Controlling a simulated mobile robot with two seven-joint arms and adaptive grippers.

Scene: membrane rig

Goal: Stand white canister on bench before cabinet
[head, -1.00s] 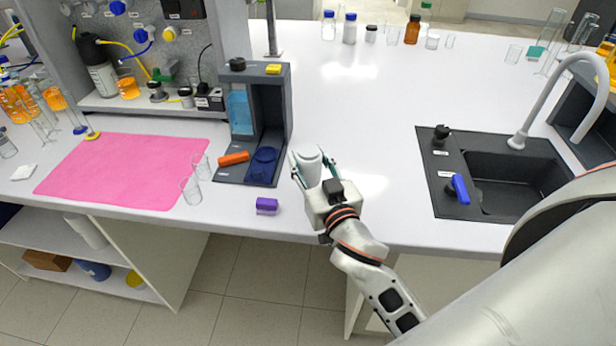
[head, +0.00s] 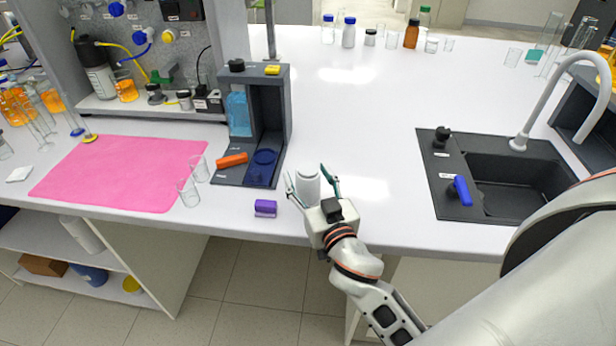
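The white canister (head: 307,186) stands upright on the white bench (head: 385,135), near its front edge. My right gripper (head: 311,182) is around it from the front, with its fingers spread to either side. A gap shows between the canister and the right-hand finger; contact at the left-hand finger is hard to tell. The canister's base is partly hidden by the gripper. A dark grey open-fronted unit (head: 282,105), possibly the cabinet, stands behind and left of the canister. My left gripper is not in view.
A purple block (head: 265,208) lies left of my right gripper near the edge. An orange piece (head: 232,160) lies on the grey unit's base. Glass beakers (head: 188,192) stand by the pink mat (head: 120,172). A black sink (head: 520,180) is at right. The bench middle is clear.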

